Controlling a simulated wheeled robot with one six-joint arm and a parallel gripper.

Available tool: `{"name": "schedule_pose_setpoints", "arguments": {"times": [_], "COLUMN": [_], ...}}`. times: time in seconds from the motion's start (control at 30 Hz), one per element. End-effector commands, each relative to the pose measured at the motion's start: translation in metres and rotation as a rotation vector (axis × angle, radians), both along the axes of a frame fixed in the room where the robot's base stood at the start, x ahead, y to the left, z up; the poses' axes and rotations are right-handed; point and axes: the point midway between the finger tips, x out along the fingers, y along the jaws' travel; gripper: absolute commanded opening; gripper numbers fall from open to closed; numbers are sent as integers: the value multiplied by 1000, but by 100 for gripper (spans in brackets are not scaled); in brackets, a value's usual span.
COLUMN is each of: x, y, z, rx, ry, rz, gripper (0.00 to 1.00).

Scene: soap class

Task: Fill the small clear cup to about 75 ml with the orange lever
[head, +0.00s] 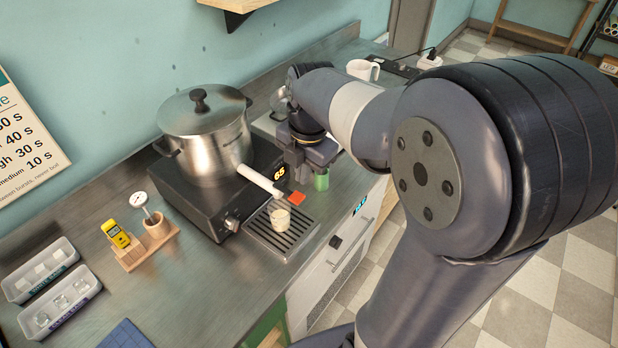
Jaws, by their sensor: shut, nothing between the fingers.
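The small clear cup (280,216) stands upright on the slatted drip tray (262,246), with something pale inside; I cannot read its level. A white spout (259,180) runs from the steel pot (205,140) and ends just above the cup. The orange lever (297,198) is a small flat tab behind and right of the cup. My gripper (308,166) is shut and empty, just above and behind the lever. Its fingertips are partly hidden, and I cannot tell if they touch the lever. A display (279,173) beside it reads 65.
The lidded pot sits on a black heater with a knob (231,224). A wooden block (146,246) holds a thermometer and a yellow device. Two trays of moulded pieces (60,303) lie at left. A white mug (363,69) stands behind my arm.

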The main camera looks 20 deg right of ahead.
Motion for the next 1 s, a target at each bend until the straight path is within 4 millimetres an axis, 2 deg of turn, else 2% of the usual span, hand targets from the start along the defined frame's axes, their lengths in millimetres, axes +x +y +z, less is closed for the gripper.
{"name": "schedule_pose_setpoints", "arguments": {"times": [0.2,0.4,0.6,1.0], "x": [-2,-4,-4,-4], "y": [-2,-3,-3,-3], "z": [47,72,78,74], "rx": [0,0,0,0], "ry": [-5,-1,1,1], "rz": [0,0,0,0], "gripper": [0,0,0,0]}}
